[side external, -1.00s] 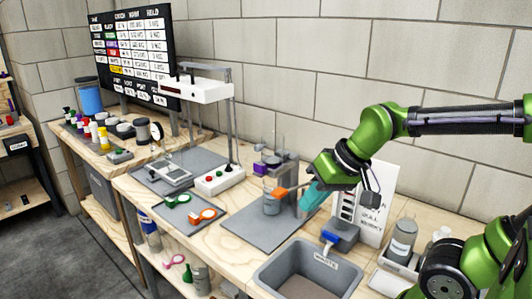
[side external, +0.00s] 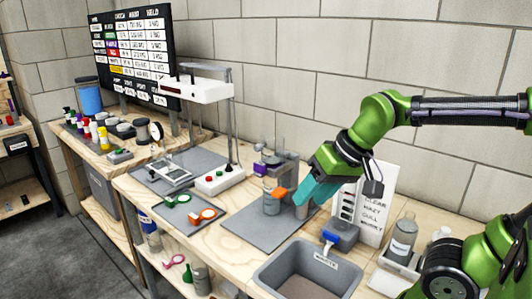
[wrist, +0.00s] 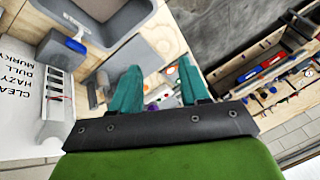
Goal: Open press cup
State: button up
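A clear grey cup (side external: 271,203) stands upright on the grey mat (side external: 258,236), with an orange handle-like part (side external: 281,193) at its upper right. I take this to be the press cup; whether it is open is too small to tell. A stand with a purple part (side external: 261,168) is just behind it. My gripper (side external: 299,197) has teal fingers and is just right of the orange part; I cannot tell if they touch. In the wrist view my gripper (wrist: 160,74) has its fingers spread apart, with nothing held between them.
A grey waste bin (side external: 310,268) is at the front, with a blue-topped block (side external: 342,234) behind it. A lettered card (side external: 375,205) and a bottle (side external: 403,240) stand at right. A tray with green and orange rings (side external: 192,214) lies at left.

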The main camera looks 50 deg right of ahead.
jog(key=w+d+f+m+g+h, duration=0.25)
jog(key=w+d+g+h, duration=0.2)
jog(key=w, duration=0.45)
jog(key=m+g+h, duration=0.1)
jog(key=m+h, duration=0.7)
jog(key=h, duration=0.7)
send_near(256, 149)
jog(key=d, duration=1)
jog(key=shift+w+d+f, duration=0.1)
jog(key=shift+d, duration=0.3)
grip_shut()
